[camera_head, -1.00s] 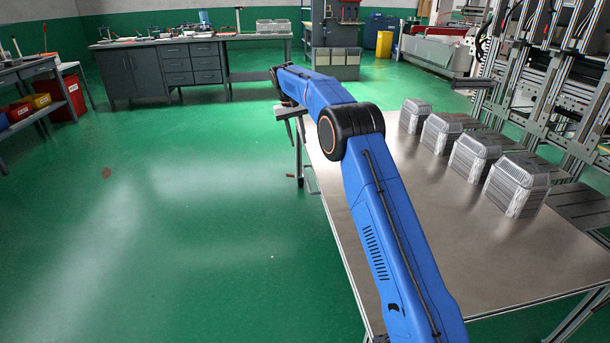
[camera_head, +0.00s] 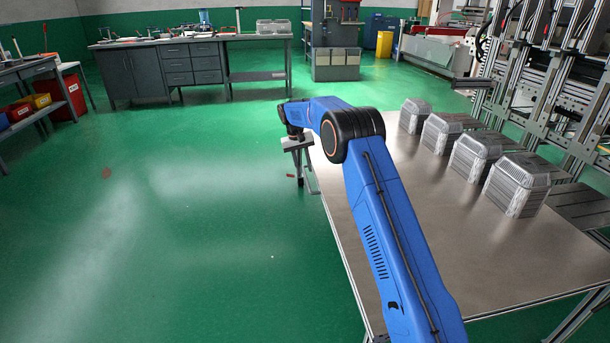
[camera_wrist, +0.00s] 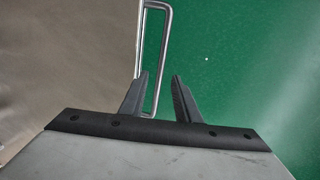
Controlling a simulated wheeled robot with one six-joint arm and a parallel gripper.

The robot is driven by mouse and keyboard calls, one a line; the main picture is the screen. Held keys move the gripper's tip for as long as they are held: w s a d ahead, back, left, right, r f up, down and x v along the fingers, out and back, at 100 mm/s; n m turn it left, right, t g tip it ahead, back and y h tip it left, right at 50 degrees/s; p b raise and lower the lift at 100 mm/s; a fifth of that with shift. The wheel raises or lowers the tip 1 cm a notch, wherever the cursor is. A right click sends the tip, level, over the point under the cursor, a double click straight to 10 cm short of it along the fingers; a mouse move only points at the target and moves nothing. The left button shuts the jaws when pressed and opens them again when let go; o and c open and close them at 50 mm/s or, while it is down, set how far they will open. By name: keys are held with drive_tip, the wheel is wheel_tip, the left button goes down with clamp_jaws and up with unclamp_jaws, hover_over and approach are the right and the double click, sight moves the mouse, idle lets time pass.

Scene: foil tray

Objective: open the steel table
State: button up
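My gripper (camera_head: 299,176) is just left of that edge, pointing down beside the handle. In the wrist view my gripper (camera_wrist: 160,76) has its two dark fingers apart, with the handle's outer bar showing between them. Whether the fingers reach down around the bar, I cannot tell. The handle's lower end is partly hidden by the left finger and gripper body.
Several stacks of foil trays (camera_head: 472,157) stand in a row along the table's right side. A machine frame (camera_head: 560,80) rises behind them. The green floor left of the table is clear. A grey workbench (camera_head: 190,65) stands at the back.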

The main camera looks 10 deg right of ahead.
sight(306, 178)
drive_tip(key=shift+d+f, duration=0.2)
drive_tip(key=shift+f, duration=0.75)
drive_tip(key=shift+d+f, duration=0.15)
drive_tip(key=shift+f, duration=0.8)
clamp_jaws()
